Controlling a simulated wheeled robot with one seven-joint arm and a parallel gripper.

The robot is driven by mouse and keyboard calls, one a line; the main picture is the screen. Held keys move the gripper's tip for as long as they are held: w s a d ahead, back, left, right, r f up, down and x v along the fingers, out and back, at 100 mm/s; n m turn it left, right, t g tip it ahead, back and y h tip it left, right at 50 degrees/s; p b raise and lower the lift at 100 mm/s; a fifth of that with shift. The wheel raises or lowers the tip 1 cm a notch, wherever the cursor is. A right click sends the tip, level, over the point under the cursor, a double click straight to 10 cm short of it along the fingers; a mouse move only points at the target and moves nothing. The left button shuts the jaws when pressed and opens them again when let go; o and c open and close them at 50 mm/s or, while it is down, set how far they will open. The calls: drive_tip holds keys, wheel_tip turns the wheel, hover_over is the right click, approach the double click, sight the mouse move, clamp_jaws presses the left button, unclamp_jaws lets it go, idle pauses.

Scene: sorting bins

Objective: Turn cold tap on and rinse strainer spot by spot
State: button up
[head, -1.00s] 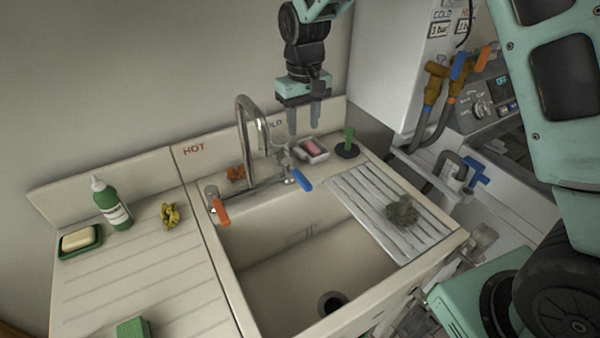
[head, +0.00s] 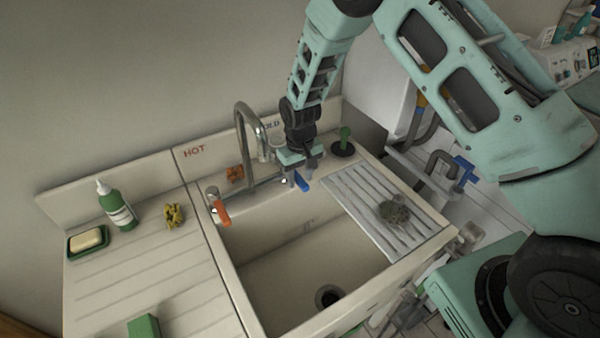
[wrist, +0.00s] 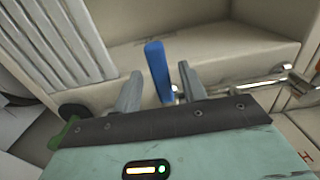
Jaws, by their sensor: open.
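In the wrist view the blue lever (wrist: 156,65) stands between the two fingers of my gripper (wrist: 160,82), with gaps visible on both sides. A small grey, rough, rounded object (head: 393,211), perhaps the strainer, lies on the ribbed grey draining rack (head: 360,197) at the sink's right. The sink drain (head: 327,297) is dark at the basin bottom. No water shows.
The orange hot lever (head: 222,213) is left of the spout. A green-handled plug or plunger (head: 343,143) stands behind the rack. A green bottle (head: 118,208), yellow cloth (head: 173,215), soap dish (head: 88,243) and green sponge (head: 144,325) are on the left counter. The basin is clear.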

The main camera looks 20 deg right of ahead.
drive_tip(key=shift+f, duration=0.1)
clamp_jaws()
drive_tip(key=d+n+b, duration=0.2)
drive_tip(key=n, duration=0.1)
drive_tip(key=shift+w+d, duration=0.1)
drive_tip(key=shift+w, duration=0.3)
unclamp_jaws()
wheel_tip(320, 180, up, 18)
drive_tip(key=b, duration=0.4)
drive_tip(key=shift+f, duration=0.25)
